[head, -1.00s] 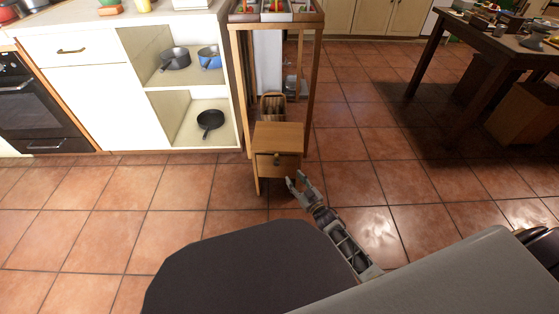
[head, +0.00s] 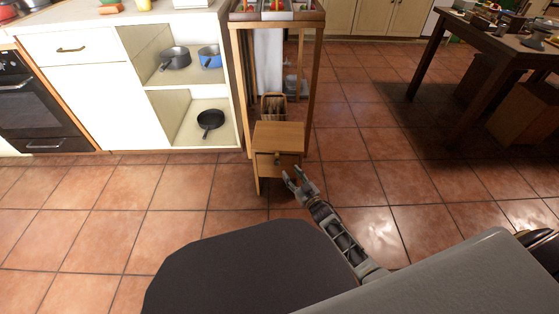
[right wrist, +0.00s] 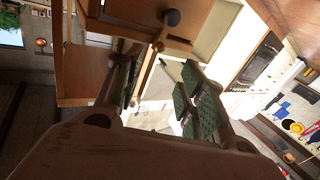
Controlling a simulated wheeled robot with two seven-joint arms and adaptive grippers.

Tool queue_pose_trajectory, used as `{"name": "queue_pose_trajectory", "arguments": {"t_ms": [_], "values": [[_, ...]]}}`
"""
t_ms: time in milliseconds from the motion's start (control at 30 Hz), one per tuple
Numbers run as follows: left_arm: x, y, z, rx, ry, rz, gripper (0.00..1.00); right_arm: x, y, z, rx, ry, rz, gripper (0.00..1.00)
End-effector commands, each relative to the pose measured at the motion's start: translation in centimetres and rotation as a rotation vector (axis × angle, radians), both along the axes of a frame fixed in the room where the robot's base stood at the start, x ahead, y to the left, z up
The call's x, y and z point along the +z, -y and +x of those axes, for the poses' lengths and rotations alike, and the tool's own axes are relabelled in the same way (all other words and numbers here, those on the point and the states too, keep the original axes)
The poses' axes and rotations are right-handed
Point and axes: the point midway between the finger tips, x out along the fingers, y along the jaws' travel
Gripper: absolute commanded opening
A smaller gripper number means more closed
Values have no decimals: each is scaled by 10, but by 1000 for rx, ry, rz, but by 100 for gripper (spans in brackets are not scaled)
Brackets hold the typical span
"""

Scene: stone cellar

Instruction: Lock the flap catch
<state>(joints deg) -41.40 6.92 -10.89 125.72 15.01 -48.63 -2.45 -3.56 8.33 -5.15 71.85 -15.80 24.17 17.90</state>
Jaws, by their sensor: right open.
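A small wooden cabinet (head: 278,135) stands on the tiled floor, its front flap (head: 266,170) upright and looking closed. A small dark catch or knob (head: 277,160) sits on the flap near its top edge. My right gripper (head: 292,176) is open and empty, just in front of the flap's right side. In the right wrist view, a dark round knob (right wrist: 173,17) and a small brass-coloured piece (right wrist: 158,46) show beyond my open fingers (right wrist: 160,90). I cannot tell the catch's exact position. My left gripper is out of view.
A tall wooden frame (head: 312,90) rises behind the cabinet. White kitchen units (head: 85,100) with open shelves of pans stand at the left. A dark table (head: 490,50) stands at the right. The floor (head: 215,185) in front is clear.

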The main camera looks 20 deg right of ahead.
Motion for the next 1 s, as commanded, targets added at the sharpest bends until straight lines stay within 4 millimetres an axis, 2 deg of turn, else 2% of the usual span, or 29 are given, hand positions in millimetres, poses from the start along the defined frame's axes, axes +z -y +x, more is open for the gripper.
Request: {"name": "queue_pose_trajectory", "arguments": {"t_ms": [300, 1000], "values": [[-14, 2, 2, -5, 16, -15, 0, 0, -7, 33, 0, 3, 1, 40], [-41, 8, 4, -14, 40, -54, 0, -1, -21, 96, 0, 1, 0, 40]]}}
